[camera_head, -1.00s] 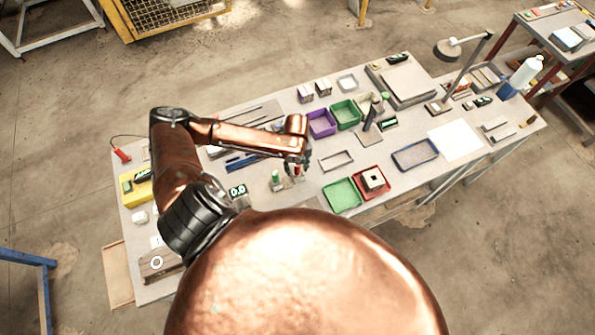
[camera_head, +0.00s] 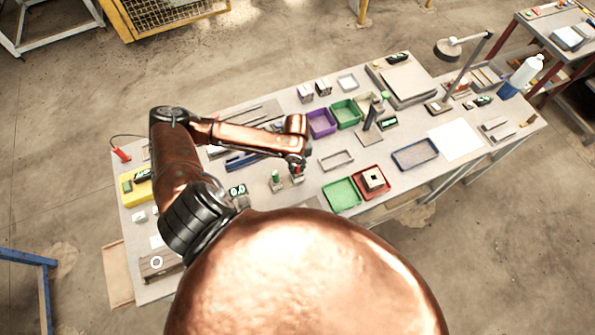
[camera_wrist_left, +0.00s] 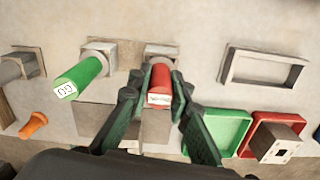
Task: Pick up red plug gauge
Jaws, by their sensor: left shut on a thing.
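The red plug gauge (camera_wrist_left: 160,82) stands at its grey block (camera_wrist_left: 161,52) in the left wrist view, with a white label on its end. My left gripper (camera_wrist_left: 157,98) is shut on it, one finger on each side. In the head view my left gripper (camera_head: 298,167) is over the front middle of the bench, with the red gauge partly hidden under it. A green plug gauge (camera_wrist_left: 80,78) stands in its own block just left of the red one; it also shows in the head view (camera_head: 276,176). My right gripper is not in view.
A green tray (camera_head: 342,195) and a red tray (camera_head: 371,182) holding a square block with a hole lie to the right. An empty rectangular frame (camera_head: 336,160) lies behind them. An orange-handled piece (camera_wrist_left: 34,125) shows at the left in the wrist view.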

